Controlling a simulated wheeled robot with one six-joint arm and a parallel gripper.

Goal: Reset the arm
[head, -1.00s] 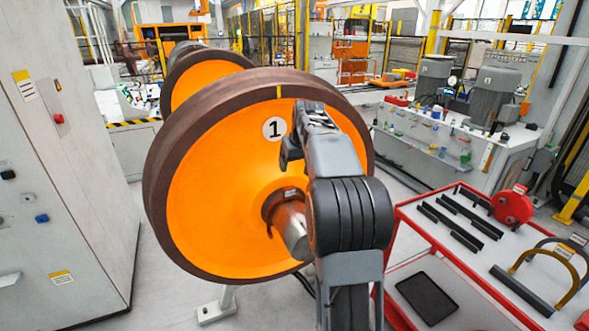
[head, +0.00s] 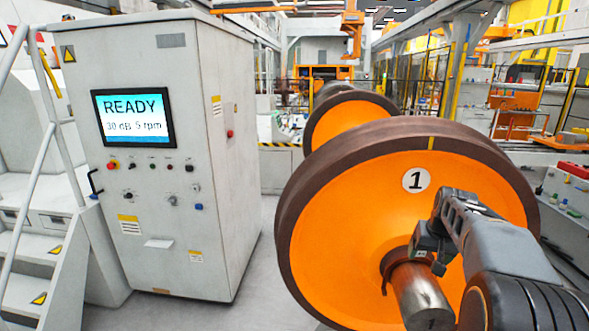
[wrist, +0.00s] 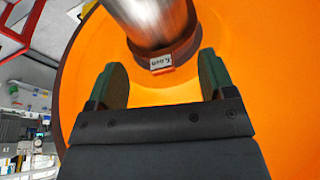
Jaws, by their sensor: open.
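My gripper (head: 432,248) is in front of the large orange wheel (head: 345,220) with a dark rim and a round "1" label. It is beside the metal axle stub (head: 420,295), at its upper right in the head view. In the wrist view my gripper (wrist: 160,75) has its two dark green fingers apart with nothing between them. My arm covers the wheel's lower right in the head view.
A grey control cabinet (head: 215,100) stands left of the wheel; its screen (head: 133,116) reads "READY 30 dB 5 rpm". Steps with a handrail (head: 40,255) are at the far left. Bare floor lies between cabinet and wheel. A second orange wheel (head: 345,118) is behind.

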